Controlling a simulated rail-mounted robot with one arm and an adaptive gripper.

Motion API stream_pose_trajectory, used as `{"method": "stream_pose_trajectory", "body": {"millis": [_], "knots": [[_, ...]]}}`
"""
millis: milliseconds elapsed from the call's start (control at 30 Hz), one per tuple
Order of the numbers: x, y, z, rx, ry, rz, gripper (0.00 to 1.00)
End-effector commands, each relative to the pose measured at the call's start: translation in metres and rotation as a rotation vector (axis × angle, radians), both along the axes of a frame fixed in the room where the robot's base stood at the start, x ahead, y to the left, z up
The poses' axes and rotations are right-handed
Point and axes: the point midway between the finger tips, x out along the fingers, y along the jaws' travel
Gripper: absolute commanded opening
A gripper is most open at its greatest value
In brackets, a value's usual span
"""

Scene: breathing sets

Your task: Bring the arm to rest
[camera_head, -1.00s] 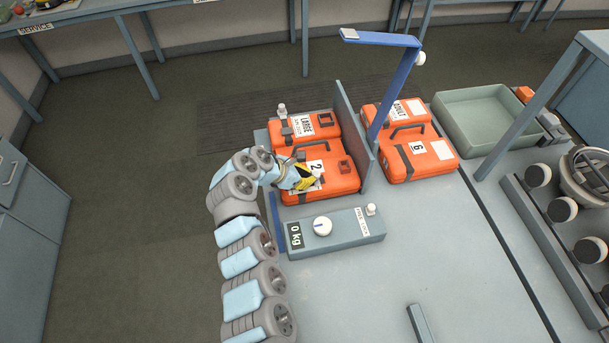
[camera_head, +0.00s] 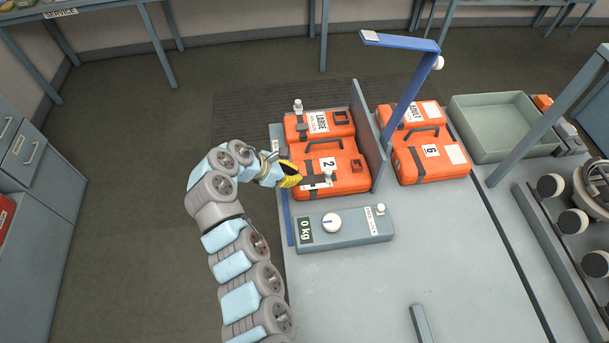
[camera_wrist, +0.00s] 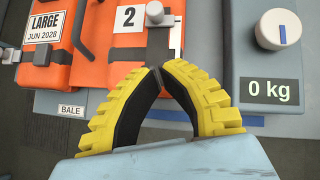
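My gripper (camera_head: 297,176) is at the left edge of the orange case marked 2 (camera_head: 340,162), its yellow fingers pointing toward it. I cannot tell whether the tips touch the case. My arm reaches up from the bottom of the head view and bends right at the wrist.
A case marked LARGE (camera_head: 346,119) lies behind case 2. A grey divider (camera_head: 368,140) and blue post (camera_head: 408,95) stand to their right, then case 6 (camera_head: 428,160) and a green tray (camera_head: 507,145). The 0 kg unit (camera_head: 350,229) lies in front. Floor at left is clear.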

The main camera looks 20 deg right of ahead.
Motion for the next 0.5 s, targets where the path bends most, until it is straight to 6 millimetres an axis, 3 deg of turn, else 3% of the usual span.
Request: {"method": "stream_pose_trajectory", "body": {"millis": [200,500], "knots": [[-0.001,0.022,0.021,0.001,0.0,0.001,0.0],[-0.002,0.029,0.028,0.0,0.001,0.001,0.0]]}}
